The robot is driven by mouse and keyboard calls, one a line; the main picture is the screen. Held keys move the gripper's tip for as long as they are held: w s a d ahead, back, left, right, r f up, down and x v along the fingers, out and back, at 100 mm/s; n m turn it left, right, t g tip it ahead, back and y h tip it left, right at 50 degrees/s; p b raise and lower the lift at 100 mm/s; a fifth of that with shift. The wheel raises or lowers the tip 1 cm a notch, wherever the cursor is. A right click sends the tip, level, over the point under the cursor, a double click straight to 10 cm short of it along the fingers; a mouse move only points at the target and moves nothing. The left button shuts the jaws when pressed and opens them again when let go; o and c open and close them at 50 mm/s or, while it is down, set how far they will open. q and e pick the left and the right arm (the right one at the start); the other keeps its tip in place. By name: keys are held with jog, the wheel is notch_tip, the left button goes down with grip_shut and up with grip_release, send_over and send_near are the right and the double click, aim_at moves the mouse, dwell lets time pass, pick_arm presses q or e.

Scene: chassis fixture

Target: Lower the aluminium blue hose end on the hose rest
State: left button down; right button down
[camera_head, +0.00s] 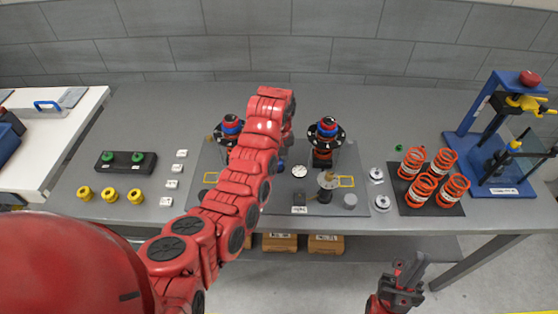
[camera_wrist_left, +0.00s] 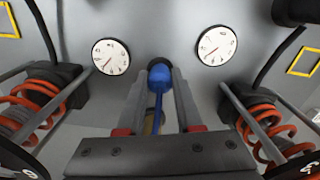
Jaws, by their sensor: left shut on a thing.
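The blue hose end (camera_wrist_left: 161,78) sits upright between the fingers of my left gripper (camera_wrist_left: 160,72) in the left wrist view, with a dark round tip and a thin blue stem. The fingers are shut on it. A tan part shows behind the stem, partly hidden by the fingers. I cannot clearly identify the hose rest, nor tell whether the hose end touches anything below.
Two spring struts (camera_wrist_left: 262,125) and two dial gauges (camera_wrist_left: 110,57) flank the left gripper. Orange springs (camera_head: 412,163) and a blue press (camera_head: 480,135) are at right. Yellow rings (camera_head: 109,194) lie at left.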

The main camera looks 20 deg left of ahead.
pick_arm(q)
jog(key=shift+f, duration=0.15)
jog(key=c, duration=0.5)
grip_release()
notch_tip(320, 180, up, 7)
jog(key=p, duration=0.7)
jog(key=shift+s, duration=0.1)
